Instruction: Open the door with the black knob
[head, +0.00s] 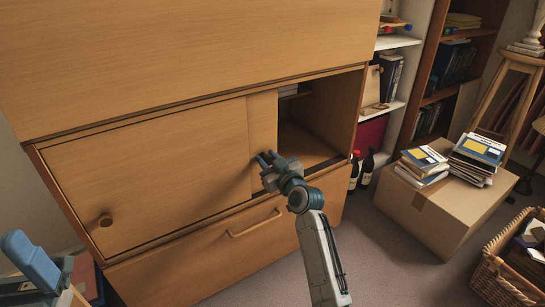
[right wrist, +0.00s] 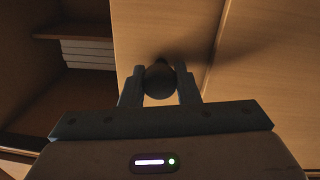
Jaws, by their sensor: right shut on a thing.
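The cabinet has a left door panel (head: 160,155) with a brownish round knob (head: 105,220) near its lower left. A narrow strip of a second door panel (head: 262,125) shows to its right, with an open compartment beyond. My right gripper (head: 267,163) is at this strip. In the right wrist view its fingers (right wrist: 160,90) are shut on a dark round knob (right wrist: 160,80) on the panel (right wrist: 145,35). That knob is hidden by the gripper in the head view. Part of my left gripper (head: 32,262) shows at the lower left; its jaw opening is unclear.
The open compartment (head: 305,135) holds a shelf with pale items. A drawer with a bar handle (head: 255,223) lies below the doors. Bottles (head: 367,168) stand right of the cabinet. A cardboard box (head: 440,205) with books and a wicker basket (head: 490,275) are further right.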

